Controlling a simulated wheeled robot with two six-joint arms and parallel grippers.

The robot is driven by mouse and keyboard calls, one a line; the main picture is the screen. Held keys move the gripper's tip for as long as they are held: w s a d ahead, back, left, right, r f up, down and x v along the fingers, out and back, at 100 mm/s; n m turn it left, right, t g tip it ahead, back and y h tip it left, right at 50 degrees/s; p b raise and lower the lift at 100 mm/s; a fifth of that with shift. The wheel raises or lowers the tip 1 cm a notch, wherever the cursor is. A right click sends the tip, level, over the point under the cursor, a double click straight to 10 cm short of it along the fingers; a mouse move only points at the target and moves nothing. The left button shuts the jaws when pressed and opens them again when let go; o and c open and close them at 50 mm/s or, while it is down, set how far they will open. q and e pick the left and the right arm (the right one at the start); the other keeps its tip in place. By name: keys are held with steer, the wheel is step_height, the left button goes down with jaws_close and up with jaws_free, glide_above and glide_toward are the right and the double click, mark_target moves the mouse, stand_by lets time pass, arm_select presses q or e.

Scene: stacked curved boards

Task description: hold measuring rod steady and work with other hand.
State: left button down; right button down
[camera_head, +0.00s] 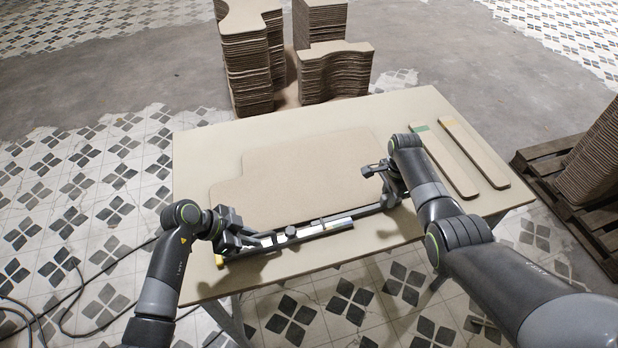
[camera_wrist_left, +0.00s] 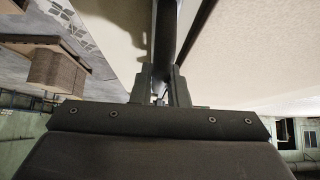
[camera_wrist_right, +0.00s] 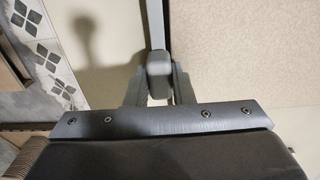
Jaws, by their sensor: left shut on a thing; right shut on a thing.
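The measuring rod (camera_head: 322,229), dark with silver sections and small fittings, runs along the table's near side below the curved board (camera_head: 300,178). My left gripper (camera_head: 240,240) is shut on the rod near its left end. The rod also shows between the jaws in the left wrist view (camera_wrist_left: 165,38). My right gripper (camera_head: 387,188) is shut on the rod's right end. In the right wrist view the rod (camera_wrist_right: 155,28) runs up from a dark block (camera_wrist_right: 156,64) between the jaws. The grasped parts are partly hidden by the fingers.
The table (camera_head: 400,108) is clear at its back and left. Two narrow boards (camera_head: 475,153) lie at its right, beside my right arm. Stacks of curved boards (camera_head: 335,72) stand behind the table. A wooden pallet (camera_head: 590,222) with stacked boards is at the right. Cables lie on the floor at left.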

steer(key=shift+w+d, duration=0.1)
steer(key=shift+d, duration=0.2)
steer(key=shift+w+d, duration=0.2)
steer(key=shift+d, duration=0.35)
steer(key=shift+w+d, duration=0.15)
steer(key=shift+d, duration=0.35)
steer(key=shift+w+d, duration=0.1)
steer(key=shift+d, duration=0.3)
steer(key=c, duration=1.2)
jaws_free()
steer(key=shift+c, duration=0.2)
step_height(320, 180, up, 7)
steer(key=shift+r, duration=0.1)
step_height(320, 180, up, 7)
